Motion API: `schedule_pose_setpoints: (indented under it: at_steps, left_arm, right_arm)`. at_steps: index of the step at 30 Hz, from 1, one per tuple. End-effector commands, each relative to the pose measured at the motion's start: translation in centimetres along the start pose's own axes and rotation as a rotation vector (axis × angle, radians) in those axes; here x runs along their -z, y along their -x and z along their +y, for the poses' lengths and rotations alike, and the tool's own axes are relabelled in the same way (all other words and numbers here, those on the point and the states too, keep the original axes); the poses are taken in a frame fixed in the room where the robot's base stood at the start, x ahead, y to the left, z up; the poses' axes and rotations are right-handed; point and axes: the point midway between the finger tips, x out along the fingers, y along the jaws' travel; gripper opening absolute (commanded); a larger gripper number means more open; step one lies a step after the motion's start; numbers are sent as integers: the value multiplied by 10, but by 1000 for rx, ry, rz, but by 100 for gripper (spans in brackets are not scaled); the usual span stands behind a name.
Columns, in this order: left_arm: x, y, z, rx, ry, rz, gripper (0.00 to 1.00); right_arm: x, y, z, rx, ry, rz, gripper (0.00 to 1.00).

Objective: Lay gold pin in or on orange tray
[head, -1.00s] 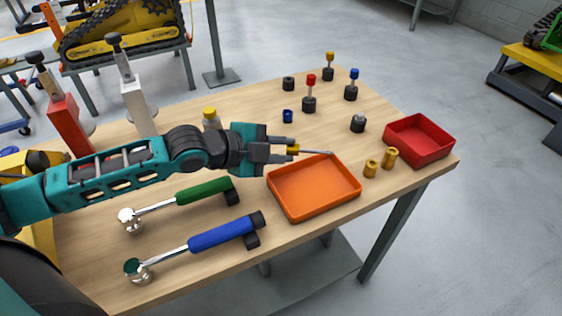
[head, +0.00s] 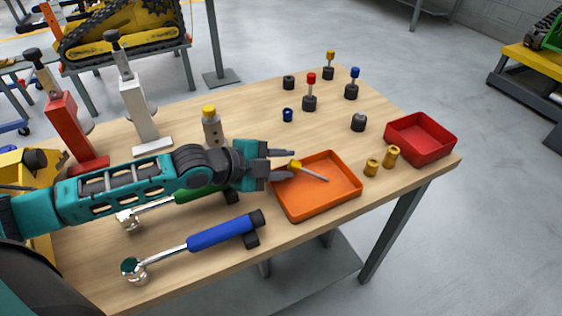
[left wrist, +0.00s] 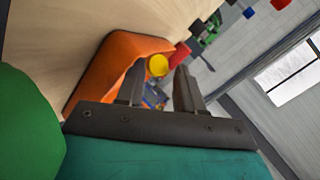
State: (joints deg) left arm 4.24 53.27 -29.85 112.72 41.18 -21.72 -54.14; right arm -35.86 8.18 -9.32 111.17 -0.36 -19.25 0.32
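The gold pin (head: 313,174), with a yellow head and a thin grey shaft, lies tilted at the orange tray (head: 308,210). Its head is by the tray's left rim and its shaft points right over the tray floor. I cannot tell whether the head touches the rim. My left gripper (head: 288,164) is open, its fingers apart on either side just behind the yellow head. In the left wrist view the yellow head (left wrist: 157,65) shows between the spread fingers (left wrist: 158,82), with the orange tray (left wrist: 105,62) behind it. My right gripper is not in view.
Two brass bushings (head: 391,156) and a red tray (head: 447,139) are right of the orange tray. A blue-handled wrench (head: 222,233) lies in front of my arm, a green-handled one (head: 192,194) partly under it. Red and blue pins (head: 352,83) stand farther back.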

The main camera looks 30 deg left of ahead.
Motion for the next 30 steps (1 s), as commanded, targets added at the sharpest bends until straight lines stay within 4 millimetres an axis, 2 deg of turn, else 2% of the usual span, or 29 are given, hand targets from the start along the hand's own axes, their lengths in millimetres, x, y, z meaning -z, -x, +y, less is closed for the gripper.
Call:
schedule_pose_setpoints:
  at_steps: [1,4,13,17,20,30]
  left_arm:
    - [0,0,0,-2,0,0,43]
    - [0,0,1,-3,1,-1,52]
    - [0,0,4,-10,4,-2,52]
    - [3,3,-1,-10,4,-1,52]
    - [3,11,-3,-13,4,-5,52]
    - [4,64,-6,-9,-1,-4,52]
  right_arm:
    - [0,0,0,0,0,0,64]
    - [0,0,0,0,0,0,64]
    - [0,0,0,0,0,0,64]
    - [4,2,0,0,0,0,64]
    - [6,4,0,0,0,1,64]
    - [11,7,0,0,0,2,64]
